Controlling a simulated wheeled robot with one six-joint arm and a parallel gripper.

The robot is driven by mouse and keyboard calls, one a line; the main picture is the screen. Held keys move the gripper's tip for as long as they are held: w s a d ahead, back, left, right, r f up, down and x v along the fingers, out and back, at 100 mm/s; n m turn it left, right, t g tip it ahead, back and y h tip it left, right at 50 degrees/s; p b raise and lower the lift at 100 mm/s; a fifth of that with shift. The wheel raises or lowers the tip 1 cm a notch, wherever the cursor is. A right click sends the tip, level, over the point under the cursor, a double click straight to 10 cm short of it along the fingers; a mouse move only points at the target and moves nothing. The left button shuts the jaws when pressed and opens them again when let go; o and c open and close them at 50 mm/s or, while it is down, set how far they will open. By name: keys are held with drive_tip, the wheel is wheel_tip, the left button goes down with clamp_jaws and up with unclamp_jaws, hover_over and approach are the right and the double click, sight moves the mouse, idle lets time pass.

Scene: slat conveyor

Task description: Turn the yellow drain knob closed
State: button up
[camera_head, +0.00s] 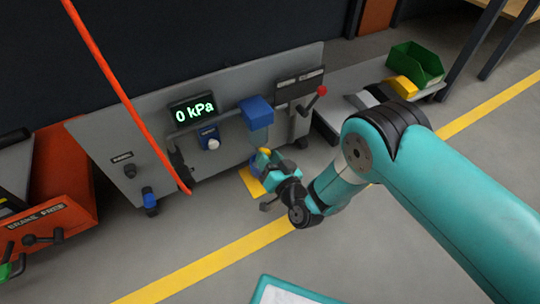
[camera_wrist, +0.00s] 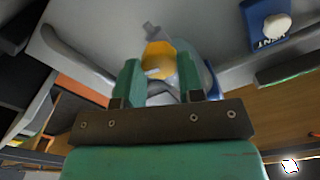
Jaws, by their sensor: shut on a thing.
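The yellow drain knob (camera_head: 264,152) is on the front of the grey panel, low and right of centre, partly hidden by my gripper. In the wrist view the yellow knob (camera_wrist: 158,60) sits between the two green fingers, on a rounded grey body. My gripper (camera_head: 272,164) reaches it from the right and front. In the wrist view my gripper (camera_wrist: 160,78) has a finger on each side of the knob and is shut on it. The knob's exact turn angle is hard to tell.
A display (camera_head: 194,110) reads 0 kPa. A blue plate with a white vent knob (camera_head: 213,143) is left of the drain knob. A blue box (camera_head: 256,112) juts out above. A red-tipped lever (camera_head: 320,91) stands right.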

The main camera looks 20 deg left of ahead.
drive_tip(key=shift+a+m, duration=0.15)
drive_tip(key=shift+m, duration=7.55)
drive_tip(key=o, duration=0.9)
drive_tip(key=shift+f, duration=0.1)
drive_tip(key=shift+d+r+p, duration=0.2)
drive_tip(key=shift+d+p, duration=0.05)
drive_tip(key=shift+p, duration=0.8)
